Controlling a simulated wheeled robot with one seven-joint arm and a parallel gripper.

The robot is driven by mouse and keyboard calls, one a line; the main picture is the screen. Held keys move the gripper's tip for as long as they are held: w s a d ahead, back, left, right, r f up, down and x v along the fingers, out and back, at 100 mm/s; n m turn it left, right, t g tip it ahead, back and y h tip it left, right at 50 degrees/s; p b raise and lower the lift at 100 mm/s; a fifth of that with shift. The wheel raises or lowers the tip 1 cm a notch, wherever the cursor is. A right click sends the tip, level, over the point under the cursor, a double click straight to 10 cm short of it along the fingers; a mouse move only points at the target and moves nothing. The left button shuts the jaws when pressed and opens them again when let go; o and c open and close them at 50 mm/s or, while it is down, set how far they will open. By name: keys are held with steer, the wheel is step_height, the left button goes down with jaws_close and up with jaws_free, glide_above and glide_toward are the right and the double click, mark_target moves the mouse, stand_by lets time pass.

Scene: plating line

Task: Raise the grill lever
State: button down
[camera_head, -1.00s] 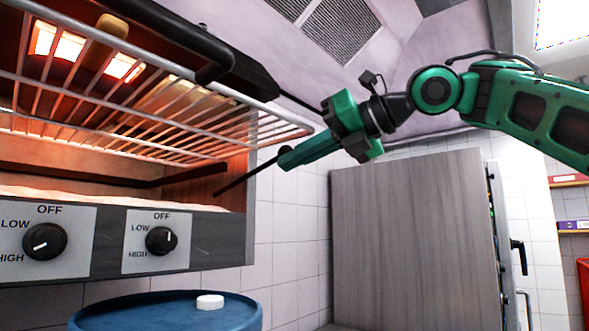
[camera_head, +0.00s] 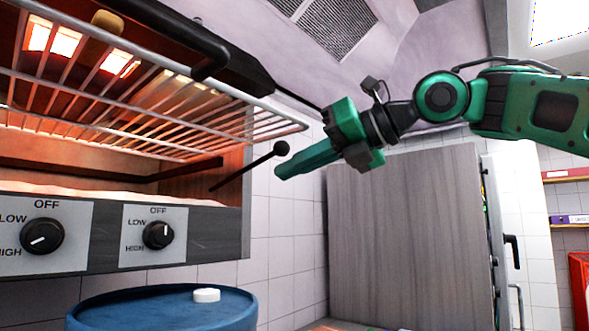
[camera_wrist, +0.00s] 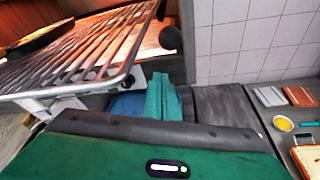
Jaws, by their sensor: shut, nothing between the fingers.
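The grill lever is a thin dark rod ending in a black ball knob (camera_head: 281,148). It slants up and to the right out of the grill's right side. The knob also shows in the wrist view (camera_wrist: 171,38), above and beyond the fingers. My gripper (camera_head: 279,172) is shut and empty, its green fingers pointing left with their tips just below the knob. A small gap shows between tips and knob in the head view. The shut fingers also show in the wrist view (camera_wrist: 163,88). The grill (camera_head: 105,222) glows inside, and its wire rack (camera_head: 140,127) sticks out above the lever.
Two dials (camera_head: 158,235) sit on the grill's front panel. A blue round drum (camera_head: 165,308) with a white puck (camera_head: 206,295) stands below. A grey cabinet (camera_head: 400,235) stands behind the arm. The wire rack's corner is close to my fingers.

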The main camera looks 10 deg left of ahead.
steer(key=s+d+r, duration=0.2)
steer(key=d+r, duration=0.3)
steer(key=d, duration=0.2)
steer(key=shift+s+r, duration=0.2)
steer(key=shift+r, duration=0.05)
steer(key=shift+d, duration=0.1)
